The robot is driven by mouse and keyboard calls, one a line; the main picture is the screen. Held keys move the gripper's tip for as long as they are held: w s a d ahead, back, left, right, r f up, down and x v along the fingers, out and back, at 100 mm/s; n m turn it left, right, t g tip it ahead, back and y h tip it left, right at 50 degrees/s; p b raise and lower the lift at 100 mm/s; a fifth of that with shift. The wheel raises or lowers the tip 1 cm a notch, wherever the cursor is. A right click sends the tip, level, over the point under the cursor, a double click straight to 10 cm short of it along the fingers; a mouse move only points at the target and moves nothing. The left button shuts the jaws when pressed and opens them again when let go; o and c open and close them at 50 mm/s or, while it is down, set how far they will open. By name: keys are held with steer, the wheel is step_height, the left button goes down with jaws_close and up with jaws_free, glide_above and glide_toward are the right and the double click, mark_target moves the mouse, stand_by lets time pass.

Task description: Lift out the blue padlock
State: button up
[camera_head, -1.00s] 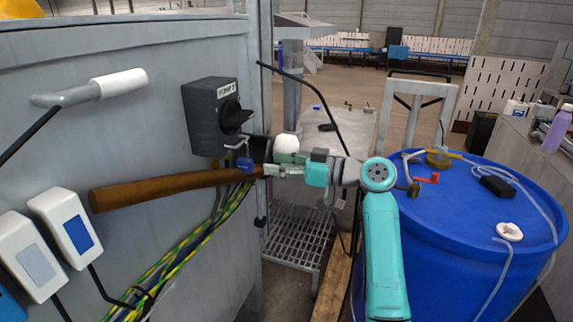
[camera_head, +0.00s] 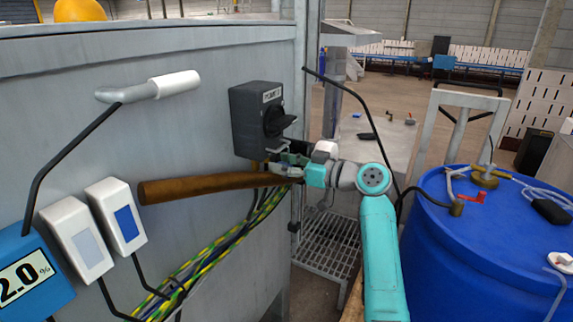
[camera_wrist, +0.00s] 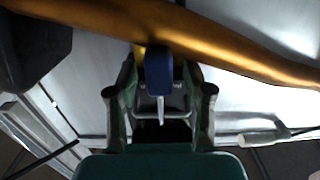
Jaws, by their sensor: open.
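The blue padlock (camera_wrist: 158,72) shows in the wrist view between the two fingers of my gripper (camera_wrist: 160,100), near their tips. A thin metal piece runs down from it in the picture. My gripper is open, with a gap on each side of the padlock; I cannot tell whether either finger touches it. In the head view my gripper (camera_head: 279,166) is just below the dark switch box (camera_head: 257,120), and the padlock cannot be made out there behind the fingers.
A brown rod (camera_head: 205,187) runs beside my gripper and crosses the top of the wrist view (camera_wrist: 225,47). Yellow-green cables (camera_head: 215,262) hang below. A grey cabinet wall (camera_head: 150,75) stands behind. A blue drum (camera_head: 450,255) is to the right.

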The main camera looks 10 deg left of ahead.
mark_target(285, 146)
jaws_close()
steer(key=shift+r, duration=1.5)
steer(key=shift+r, duration=0.45)
steer(key=shift+d, duration=0.2)
steer(key=v, duration=0.6)
steer(key=shift+d+f, duration=0.3)
steer(key=shift+f, duration=0.05)
stand_by(1.2)
